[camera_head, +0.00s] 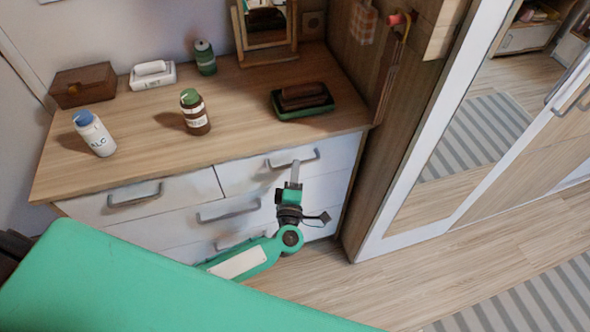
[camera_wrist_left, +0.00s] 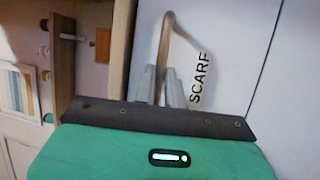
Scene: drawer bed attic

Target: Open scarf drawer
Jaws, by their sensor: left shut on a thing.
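The dresser has white drawer fronts with metal bar handles. The scarf drawer (camera_head: 240,174) is at the top right of the dresser and looks closed. In the left wrist view, its white front (camera_wrist_left: 222,40) carries the word SCARF. My left gripper (camera_head: 295,168) is at the scarf drawer's handle (camera_head: 310,158). In the left wrist view, the fingers of my left gripper (camera_wrist_left: 160,85) are shut on the lower end of that handle (camera_wrist_left: 166,42). The fingers hide part of the handle. My right gripper is not in view.
On the dresser top (camera_head: 245,105) stand a white bottle (camera_head: 95,134), a brown bottle (camera_head: 195,112), a green can (camera_head: 205,58), a wooden box (camera_head: 84,85) and a green tray (camera_head: 290,113). A mirrored wardrobe (camera_head: 440,150) stands to the right. Wood floor (camera_head: 370,290) is clear in front.

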